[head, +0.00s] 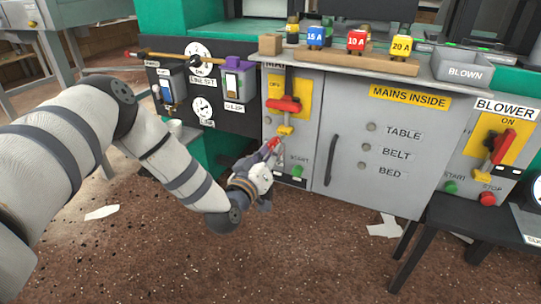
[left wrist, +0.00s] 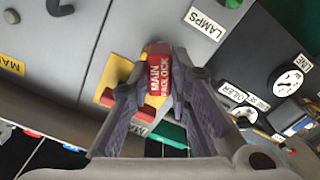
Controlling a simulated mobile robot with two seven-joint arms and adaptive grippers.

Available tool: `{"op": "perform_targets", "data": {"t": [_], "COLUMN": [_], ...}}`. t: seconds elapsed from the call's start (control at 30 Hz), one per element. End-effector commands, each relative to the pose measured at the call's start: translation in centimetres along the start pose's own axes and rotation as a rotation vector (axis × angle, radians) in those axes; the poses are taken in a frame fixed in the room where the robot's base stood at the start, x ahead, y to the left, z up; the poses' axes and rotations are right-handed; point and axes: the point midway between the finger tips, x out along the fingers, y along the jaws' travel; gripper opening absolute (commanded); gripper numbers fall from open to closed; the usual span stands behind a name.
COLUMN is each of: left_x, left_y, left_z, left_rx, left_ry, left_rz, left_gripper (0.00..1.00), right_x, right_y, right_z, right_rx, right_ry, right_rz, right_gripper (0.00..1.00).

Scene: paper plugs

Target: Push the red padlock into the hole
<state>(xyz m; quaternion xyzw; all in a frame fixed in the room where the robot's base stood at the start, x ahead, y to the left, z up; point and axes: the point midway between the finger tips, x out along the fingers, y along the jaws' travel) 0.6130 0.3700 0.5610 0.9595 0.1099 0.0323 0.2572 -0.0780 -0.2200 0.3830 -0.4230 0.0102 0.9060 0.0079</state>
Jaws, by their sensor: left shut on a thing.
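The red padlock (left wrist: 158,72) has "MAIN PADLOCK" on it in white and sits between the fingers of my left gripper (left wrist: 160,90). In the head view the padlock (head: 273,143) is a small red patch at the tip of my left gripper (head: 272,150). The gripper is shut on it in front of the grey mains cabinet, just below the red switch lever (head: 284,104) on its yellow plate (head: 302,98). In the left wrist view part of the yellow plate (left wrist: 117,76) shows behind the padlock. I cannot make out the hole. My right gripper is not in view.
The cabinet door (head: 345,135) has a dark vertical handle. A green START button (head: 297,170) is right of my gripper. A dark gauge panel (head: 205,90) is to the left. A wooden fuse rack (head: 340,55) and a BLOWN tray (head: 465,68) stand on top.

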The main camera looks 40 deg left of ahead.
Motion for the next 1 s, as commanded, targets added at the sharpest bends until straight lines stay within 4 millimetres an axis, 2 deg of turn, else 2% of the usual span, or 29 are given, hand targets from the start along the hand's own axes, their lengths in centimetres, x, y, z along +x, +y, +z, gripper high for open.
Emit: {"op": "perform_targets", "data": {"t": [0.9, 0.93, 1.0], "left_x": [2.3, 2.3, 2.3], "left_y": [0.0, 0.0, 0.0], "left_z": [0.0, 0.0, 0.0], "left_rx": [0.001, 0.001, 0.000], "left_ry": [0.001, 0.001, 0.001], "left_rz": [0.001, 0.001, 0.001], "left_gripper": [0.00, 0.24, 0.40], "right_x": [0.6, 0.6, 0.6], "right_y": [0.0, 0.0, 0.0], "right_z": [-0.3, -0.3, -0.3], "right_rx": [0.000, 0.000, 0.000], "right_ry": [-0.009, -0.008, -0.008], "right_rz": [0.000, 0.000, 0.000], "right_gripper": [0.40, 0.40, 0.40]}}
